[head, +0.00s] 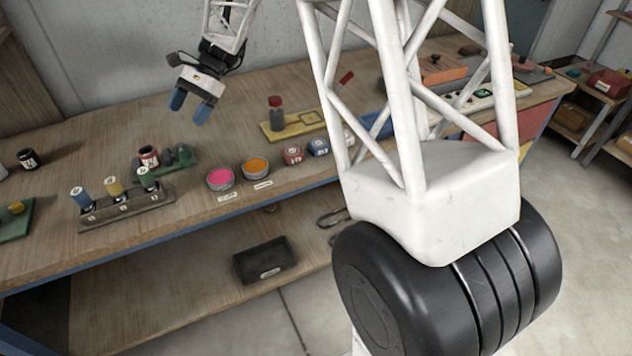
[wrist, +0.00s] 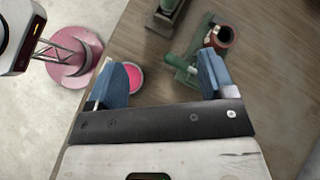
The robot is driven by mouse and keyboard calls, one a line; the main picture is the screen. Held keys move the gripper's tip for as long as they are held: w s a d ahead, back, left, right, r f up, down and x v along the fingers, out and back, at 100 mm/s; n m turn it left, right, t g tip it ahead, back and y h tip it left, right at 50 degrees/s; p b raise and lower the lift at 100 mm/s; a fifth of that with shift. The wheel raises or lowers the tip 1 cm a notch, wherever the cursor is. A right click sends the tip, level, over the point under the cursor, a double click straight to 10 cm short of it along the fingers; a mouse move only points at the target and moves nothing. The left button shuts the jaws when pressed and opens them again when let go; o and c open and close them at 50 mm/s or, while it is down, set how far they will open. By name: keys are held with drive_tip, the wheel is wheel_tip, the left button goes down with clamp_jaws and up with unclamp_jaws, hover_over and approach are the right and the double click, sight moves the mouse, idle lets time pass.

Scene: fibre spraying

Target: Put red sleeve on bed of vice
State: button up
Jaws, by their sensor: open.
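The red sleeve (head: 148,156), dark red with a pale label, stands upright at the left part of the green vice (head: 182,157). It seems to rest on the vice's green base, between its raised parts; the exact contact is hard to tell. In the wrist view the sleeve (wrist: 221,38) shows at the upper right, beside the vice's handle and green body (wrist: 181,70). My gripper (head: 190,106) is open and empty, above the bench behind the vice. In the wrist view its blue fingers (wrist: 165,76) are wide apart, the right one partly covering the vice.
A rack (head: 126,207) with blue, yellow and green spools stands in front of the vice. Pink (head: 221,178) and orange (head: 255,167) pots stand to the right. A red-topped bottle (head: 276,112) stands further back. The bench behind the vice is clear.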

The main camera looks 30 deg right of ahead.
drive_tip(key=s+d+r+n+t+h, duration=0.2)
drive_tip(key=s+d+r+h, duration=0.15)
drive_tip(key=s, duration=0.75)
drive_tip(key=s+d+r+n+t+h, duration=0.1)
drive_tip(key=s+d+r+n+h, duration=0.2)
drive_tip(key=s, duration=0.8)
drive_tip(key=s+d+n+t+h, duration=0.1)
drive_tip(key=s+d, duration=0.3)
drive_tip(key=s, duration=0.5)
drive_tip(key=s+d+f+n+t+h, duration=0.1)
drive_tip(key=s+d+n, duration=0.3)
drive_tip(key=s, duration=0.6)
drive_tip(key=shift+f+t+h, duration=0.2)
drive_tip(key=shift+t+h, duration=0.15)
drive_tip(key=shift+t, duration=0.45)
